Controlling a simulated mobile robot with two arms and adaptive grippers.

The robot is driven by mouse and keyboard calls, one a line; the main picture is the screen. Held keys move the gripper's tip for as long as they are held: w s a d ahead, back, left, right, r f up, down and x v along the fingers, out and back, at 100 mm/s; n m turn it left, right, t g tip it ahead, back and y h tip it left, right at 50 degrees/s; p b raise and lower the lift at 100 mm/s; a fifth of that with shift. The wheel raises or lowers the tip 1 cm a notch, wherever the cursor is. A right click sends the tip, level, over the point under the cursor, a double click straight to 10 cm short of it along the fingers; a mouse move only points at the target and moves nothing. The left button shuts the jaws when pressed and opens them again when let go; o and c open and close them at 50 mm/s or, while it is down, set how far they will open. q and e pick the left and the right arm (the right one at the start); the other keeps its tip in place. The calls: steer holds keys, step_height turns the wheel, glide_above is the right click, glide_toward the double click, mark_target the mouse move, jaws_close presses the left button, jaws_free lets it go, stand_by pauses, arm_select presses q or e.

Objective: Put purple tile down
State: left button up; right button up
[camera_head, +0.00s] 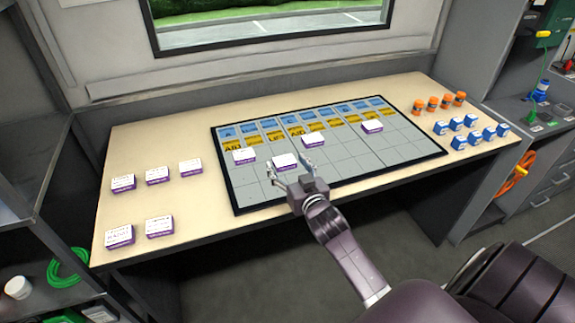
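A white-topped tile with purple sides (285,161) is at the fingertips of my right gripper (289,170), over the lower left part of the gridded board (400,160). The gripper's fingers are spread about as wide as the tile. I cannot tell whether they grip it or stand open around it, or whether the tile touches the board. Three like tiles lie on the board: one at left (244,156), one in the middle (313,140) and one at right (372,126). My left gripper is not in view.
Several more purple-sided tiles (157,175) lie on the table's (200,245) left side. Orange pieces (432,103) and blue-sided pieces (457,124) stand at the right. Blue and yellow cards line the board's back rows. A window wall stands behind; cabinets flank the table.

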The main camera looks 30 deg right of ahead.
steer(key=shift+s+r, duration=0.1)
steer(key=shift+r, duration=0.05)
steer(key=v, duration=1.1)
steer(key=shift+s+a, duration=0.1)
steer(key=shift+s, duration=0.3)
